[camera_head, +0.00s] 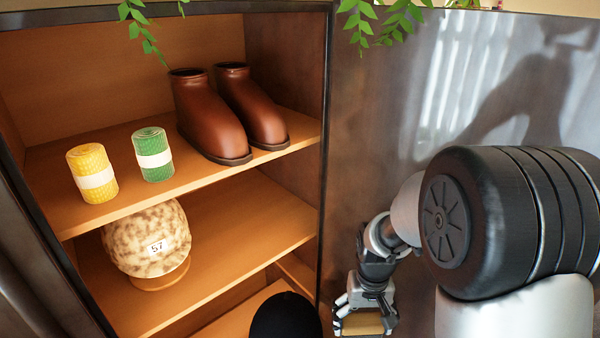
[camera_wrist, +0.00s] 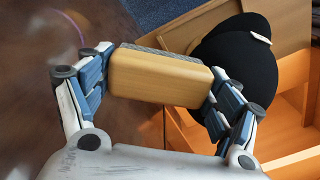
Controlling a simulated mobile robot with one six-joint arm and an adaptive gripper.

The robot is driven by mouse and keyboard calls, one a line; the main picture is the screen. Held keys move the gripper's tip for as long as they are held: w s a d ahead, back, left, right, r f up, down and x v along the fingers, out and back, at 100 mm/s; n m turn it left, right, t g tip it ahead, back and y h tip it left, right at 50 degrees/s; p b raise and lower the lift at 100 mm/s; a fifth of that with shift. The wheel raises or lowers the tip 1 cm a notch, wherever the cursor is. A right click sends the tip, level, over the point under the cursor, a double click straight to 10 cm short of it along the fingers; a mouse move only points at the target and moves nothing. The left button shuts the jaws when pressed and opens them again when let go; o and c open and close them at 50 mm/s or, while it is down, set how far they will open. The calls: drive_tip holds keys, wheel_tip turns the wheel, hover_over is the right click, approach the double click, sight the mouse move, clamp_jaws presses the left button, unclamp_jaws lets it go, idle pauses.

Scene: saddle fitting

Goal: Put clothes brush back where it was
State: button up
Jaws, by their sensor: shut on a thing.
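The clothes brush (camera_wrist: 160,78) has a pale wooden back and grey bristles along its far edge. It lies crosswise between the two fingers of my gripper (camera_wrist: 158,88), which is shut on it by its ends. In the head view the brush (camera_head: 362,323) shows as a tan block at the bottom, in my gripper (camera_head: 364,318). My gripper is in front of the dark panel, just right of the cabinet's open side. A black riding helmet (camera_wrist: 238,62) is beside the gripper's right finger in the wrist view; in the head view its top (camera_head: 285,318) shows at the lower edge.
The upper shelf (camera_head: 130,188) holds brown boots (camera_head: 209,118), a yellow roll (camera_head: 92,174) and a green roll (camera_head: 152,155). The middle shelf (camera_head: 240,220) holds a speckled helmet (camera_head: 148,240) marked 57 on a stand, with free room to its right. Green leaves hang above.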

wheel_tip(320, 180, down, 12)
drive_tip(key=b, duration=1)
drive_tip(key=shift+r+b, duration=0.2)
drive_tip(key=shift+b, duration=0.2)
